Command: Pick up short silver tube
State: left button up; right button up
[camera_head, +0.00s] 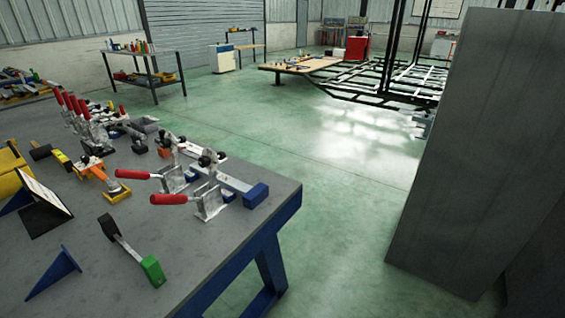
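I cannot single out a short silver tube with certainty. A silver bar (225,180) lies among the clamps near the right end of the grey workbench (195,265), with a blue block (256,195) at its near right end. Red-handled toggle clamps (208,204) stand beside it and partly hide it. Neither of my grippers is in view.
A green-headed mallet (152,271), a blue triangular bracket (58,268) and a black-faced stand (42,206) lie on the bench. More red-handled clamps (85,115) crowd its far side. A tall grey panel (480,150) blocks the right. Green floor (330,200) between is clear.

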aim_at(241, 188)
jog(key=i+l+z, duration=0.35)
jog(key=i+z, duration=0.75)
jog(key=i, duration=0.15)
jog(key=i+u, duration=0.3)
jog(key=i+l+u, duration=0.25)
jog(key=i, duration=0.25)
jog(key=i+u, duration=0.55)
jog(key=u, duration=0.2)
jog(key=i+l+u, duration=0.15)
jog(key=u, duration=0.25)
jog(key=i+l+u, duration=0.2)
jog(key=u, duration=0.25)
jog(key=i+l+u, duration=0.2)
jog(key=u, duration=0.25)
jog(key=i+l+u, duration=0.1)
jog(key=l+u, duration=0.3)
